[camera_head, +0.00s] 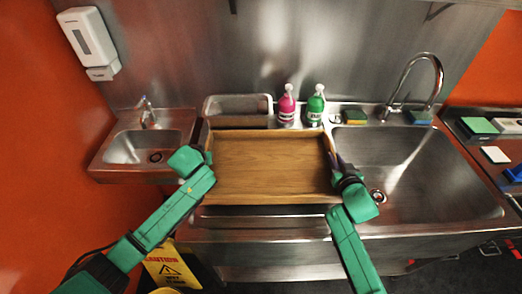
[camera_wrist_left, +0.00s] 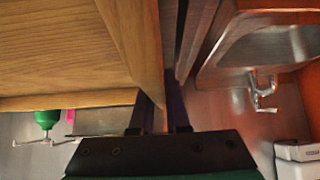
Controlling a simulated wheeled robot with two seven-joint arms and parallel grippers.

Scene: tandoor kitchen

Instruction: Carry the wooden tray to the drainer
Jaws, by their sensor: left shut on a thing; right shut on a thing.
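The wooden tray (camera_head: 268,165) is level and empty in the middle of the head view, with low side walls. It also fills the upper left of the left wrist view (camera_wrist_left: 55,50). It covers most of the steel drainer (camera_head: 265,221), whose front strip shows below it. I cannot tell whether the tray touches the drainer. My left gripper (camera_head: 206,157) is shut on the tray's left wall; its fingers (camera_wrist_left: 158,118) straddle that wall in the wrist view. My right gripper (camera_head: 334,168) is shut on the right wall, its fingertips partly hidden.
The large sink (camera_head: 420,170) is at right, with a tall tap (camera_head: 432,75). A small hand sink (camera_head: 140,147) is at left. A pink bottle (camera_head: 287,106), a green bottle (camera_head: 315,105) and a steel bin (camera_head: 238,108) stand behind the tray. A yellow caution sign (camera_head: 170,270) stands below.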

